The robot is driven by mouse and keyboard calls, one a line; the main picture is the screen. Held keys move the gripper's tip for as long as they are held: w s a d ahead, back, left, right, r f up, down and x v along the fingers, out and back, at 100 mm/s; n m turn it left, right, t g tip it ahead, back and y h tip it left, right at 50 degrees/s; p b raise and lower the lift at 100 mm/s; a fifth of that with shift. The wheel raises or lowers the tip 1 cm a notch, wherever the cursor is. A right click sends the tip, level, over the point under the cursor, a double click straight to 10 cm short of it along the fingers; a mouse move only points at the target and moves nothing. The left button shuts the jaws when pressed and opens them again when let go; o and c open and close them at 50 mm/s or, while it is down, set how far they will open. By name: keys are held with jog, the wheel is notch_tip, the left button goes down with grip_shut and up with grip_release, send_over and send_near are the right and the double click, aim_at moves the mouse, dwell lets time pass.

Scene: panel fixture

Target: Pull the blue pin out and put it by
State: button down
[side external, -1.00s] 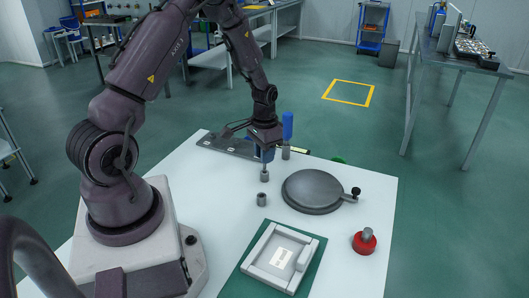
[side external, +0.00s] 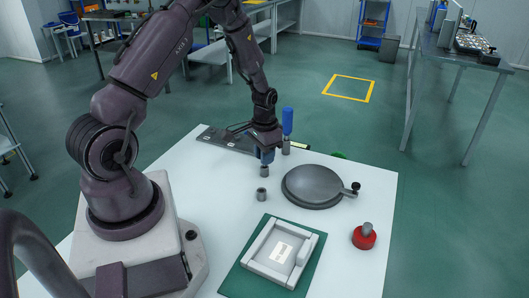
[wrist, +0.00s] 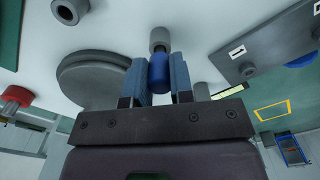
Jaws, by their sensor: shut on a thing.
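A blue pin (wrist: 158,73) is between the two fingers of my gripper (wrist: 158,78) in the wrist view. The fingers are shut on it. A grey collar (wrist: 159,40) is in line with the pin's far end, touching or very close to it. In the side view my gripper (side external: 265,152) points down over this collar (side external: 264,171), and the fingers hide most of the pin. A second, taller blue handle (side external: 287,122) stands upright in a grey collar (side external: 286,147) just behind and right of my gripper.
An empty grey collar (side external: 262,195) stands nearer the camera. A round grey lid (side external: 311,187) with a black knob is to the right. A red-based knob (side external: 364,236) and a grey frame (side external: 252,270) on a green mat are nearer. A dark plate (side external: 225,140) lies behind.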

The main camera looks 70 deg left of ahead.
jog(key=shift+f, duration=0.8)
jog(key=c, duration=0.9)
grip_release()
jog(key=shift+r, duration=0.1)
notch_tip(320, 180, up, 13)
jog(key=s+d+r+t, duration=0.2)
jog(key=s+d+r, duration=0.2)
jog(key=d+r, duration=0.2)
jog(key=s+d+r+m+t, duration=0.1)
jog(key=s+d+r, duration=0.4)
jog(key=d+r, duration=0.1)
jog(key=s+d+r+m+t, duration=0.1)
jog(key=s+d+r+t, duration=0.1)
jog(key=s+d+r, duration=0.2)
jog(key=shift+s+d+r+t, duration=0.1)
jog(key=shift+d+r, duration=0.35)
jog(key=shift+d, duration=0.3)
jog(key=shift+s+d+r+t, duration=0.1)
jog(key=shift+d+r, duration=0.3)
jog(key=shift+d, duration=0.4)
jog(key=shift+d+r+t, duration=0.1)
jog(key=shift+d+r, duration=0.35)
jog(key=shift+d, duration=0.3)
